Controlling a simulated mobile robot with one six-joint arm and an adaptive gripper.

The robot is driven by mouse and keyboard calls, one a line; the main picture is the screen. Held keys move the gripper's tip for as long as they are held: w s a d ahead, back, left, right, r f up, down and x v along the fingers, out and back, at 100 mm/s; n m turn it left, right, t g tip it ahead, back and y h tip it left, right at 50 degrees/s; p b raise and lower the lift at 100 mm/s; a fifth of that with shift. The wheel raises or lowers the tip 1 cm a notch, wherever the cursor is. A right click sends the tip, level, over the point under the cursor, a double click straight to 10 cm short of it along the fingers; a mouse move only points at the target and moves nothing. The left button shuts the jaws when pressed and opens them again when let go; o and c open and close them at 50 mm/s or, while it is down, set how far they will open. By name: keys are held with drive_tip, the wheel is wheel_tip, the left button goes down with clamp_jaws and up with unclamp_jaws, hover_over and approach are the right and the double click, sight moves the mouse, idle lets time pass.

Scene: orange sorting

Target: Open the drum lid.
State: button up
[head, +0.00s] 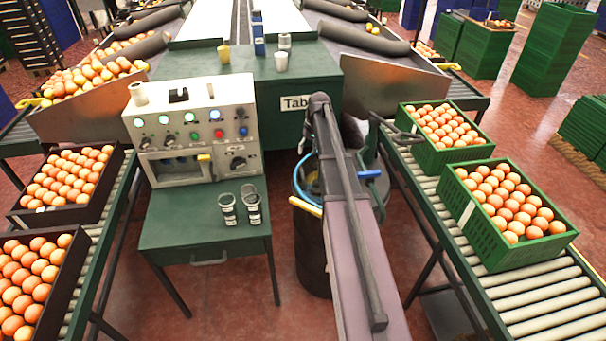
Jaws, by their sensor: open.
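A dark drum (312,262) stands on the red floor in the middle, just right of the green control table. My arm crosses in front of it and hides its right part and most of its top. A curved blue piece (299,180) shows at the left of its top, and a yellow bar (305,207) sticks out below that. A short blue bar (370,173) shows at the right of my arm. I cannot tell the lid apart or how it sits. I cannot make out my gripper, which seems hidden behind my arm.
The control panel (190,128) and two cups stand on the green table (190,228) at left. Green crates of oranges (500,262) stand on the right roller conveyor (545,312). Dark crates (82,215) line the left conveyor. Some floor between table and right conveyor is clear.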

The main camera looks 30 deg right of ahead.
sight(302, 171)
drive_tip(key=shift+w+a+f+b, duration=0.1)
drive_tip(key=shift+a+f+b, duration=0.2)
drive_tip(key=shift+f+b, duration=1.25)
drive_tip(key=shift+w+a+f+b, duration=0.1)
drive_tip(key=shift+a+f+b, duration=0.2)
drive_tip(key=shift+f+b, duration=1.3)
drive_tip(key=shift+w+a+f+b, duration=0.1)
drive_tip(key=shift+a+f+b, duration=0.2)
drive_tip(key=shift+f+b, duration=1.25)
drive_tip(key=shift+f, duration=0.15)
clamp_jaws()
